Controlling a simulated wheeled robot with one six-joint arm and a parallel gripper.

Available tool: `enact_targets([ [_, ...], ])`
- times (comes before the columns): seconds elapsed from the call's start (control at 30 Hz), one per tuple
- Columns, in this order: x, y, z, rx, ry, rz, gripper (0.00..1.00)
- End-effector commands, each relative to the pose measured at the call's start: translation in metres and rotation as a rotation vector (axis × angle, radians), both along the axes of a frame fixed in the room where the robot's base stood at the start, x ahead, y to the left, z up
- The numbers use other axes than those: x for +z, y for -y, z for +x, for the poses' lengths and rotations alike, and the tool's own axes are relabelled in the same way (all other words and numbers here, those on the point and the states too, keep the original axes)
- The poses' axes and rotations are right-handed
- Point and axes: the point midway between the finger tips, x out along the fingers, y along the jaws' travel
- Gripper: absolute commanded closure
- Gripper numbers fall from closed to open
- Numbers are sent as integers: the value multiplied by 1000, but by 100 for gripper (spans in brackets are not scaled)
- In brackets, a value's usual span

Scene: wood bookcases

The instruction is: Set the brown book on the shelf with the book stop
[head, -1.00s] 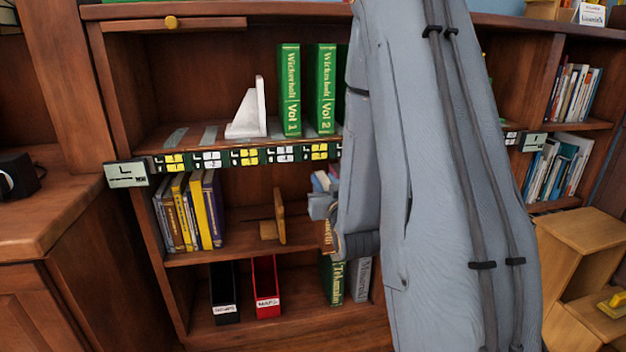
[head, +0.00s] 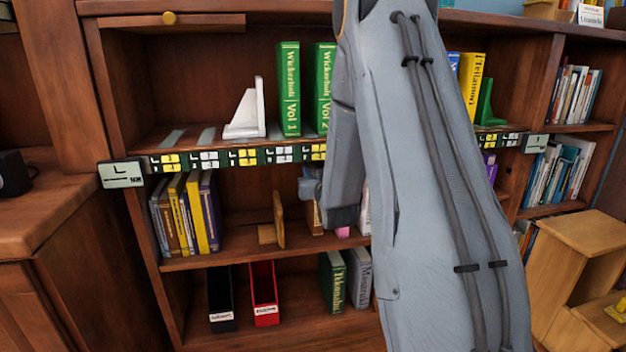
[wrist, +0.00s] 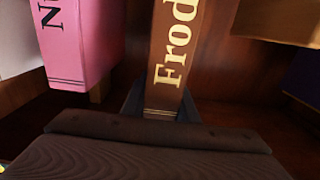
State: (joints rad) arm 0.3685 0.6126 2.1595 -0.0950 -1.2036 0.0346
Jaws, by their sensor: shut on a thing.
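The brown book (wrist: 172,60) stands upright in the wrist view, its gold spine lettering partly cut off by the top edge. My gripper (wrist: 160,108) is shut on its lower end. In the head view a strip of the brown book (head: 314,218) shows at the middle shelf, beside my wrist, which hides most of it and my fingertips. A wooden book stop (head: 279,222) stands on that shelf just left of the book. A wooden piece (wrist: 282,20) at the wrist view's upper right looks like this stop. I cannot tell whether the book rests on the shelf.
A pink book (wrist: 85,45) stands close beside the brown one. Yellow and purple books (head: 190,212) fill the middle shelf's left end. A white bookend (head: 247,112) and green volumes (head: 288,90) stand above. A black file (head: 221,297) and red file (head: 264,292) stand below.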

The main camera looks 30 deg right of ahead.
Motion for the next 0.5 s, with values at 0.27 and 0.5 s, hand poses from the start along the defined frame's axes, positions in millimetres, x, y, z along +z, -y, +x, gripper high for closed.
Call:
enact_targets([
  [0.27, -16, 0, 0, 0, 4, -1, 100],
  [0.5, -20, 0, 0, 0, 3, -1, 100],
])
